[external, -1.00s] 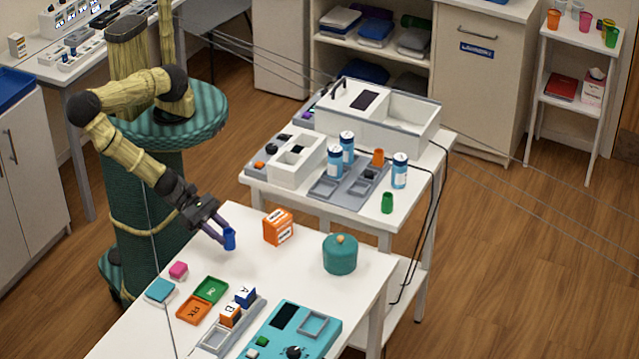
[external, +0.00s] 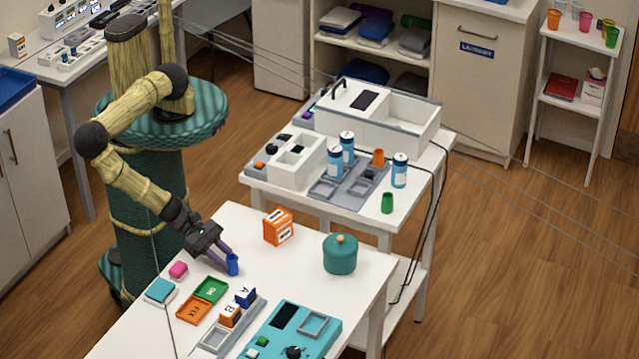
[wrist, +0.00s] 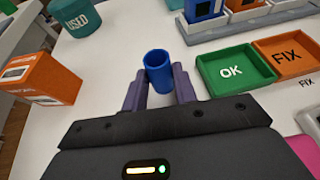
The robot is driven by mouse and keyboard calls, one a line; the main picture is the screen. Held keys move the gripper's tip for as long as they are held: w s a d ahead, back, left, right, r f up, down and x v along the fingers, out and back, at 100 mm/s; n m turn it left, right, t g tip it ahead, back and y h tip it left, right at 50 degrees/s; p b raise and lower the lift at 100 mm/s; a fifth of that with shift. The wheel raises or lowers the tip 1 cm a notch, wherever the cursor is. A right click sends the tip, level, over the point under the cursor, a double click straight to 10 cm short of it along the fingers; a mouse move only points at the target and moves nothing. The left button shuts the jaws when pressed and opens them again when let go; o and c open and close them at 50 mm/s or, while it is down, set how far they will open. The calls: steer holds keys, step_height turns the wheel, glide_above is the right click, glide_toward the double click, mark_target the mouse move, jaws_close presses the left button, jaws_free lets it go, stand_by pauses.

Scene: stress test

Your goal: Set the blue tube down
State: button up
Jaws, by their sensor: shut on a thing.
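The blue tube (external: 232,264) is a small open-topped cylinder, upright, low at the white table (external: 240,226). My gripper (external: 228,260) is shut on it from the robot's side. In the wrist view the tube (wrist: 159,71) stands between the two purple fingers of my gripper (wrist: 160,88), its open mouth facing the camera. Its lower end is partly hidden by the fingers, and I cannot tell whether it touches the tabletop.
A green OK tray (external: 210,290) and orange FIX tray (external: 193,310) lie in front of the tube. An orange box (external: 278,227) and teal USED pot (external: 340,254) stand to the right. Bare tabletop lies right of the tube.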

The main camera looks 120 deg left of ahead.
steer(key=shift+f, duration=0.15)
steer(key=o, duration=1)
steer(key=shift+c, duration=0.2)
steer(key=shift+s, duration=0.15)
steer(key=shift+r, duration=0.25)
steer(key=shift+s, duration=0.15)
steer(key=b+v, duration=0.1)
steer(key=v, duration=1)
steer(key=shift+s+a+r, duration=0.1)
steer(key=shift+s+r, duration=0.05)
steer(key=shift+s, duration=0.05)
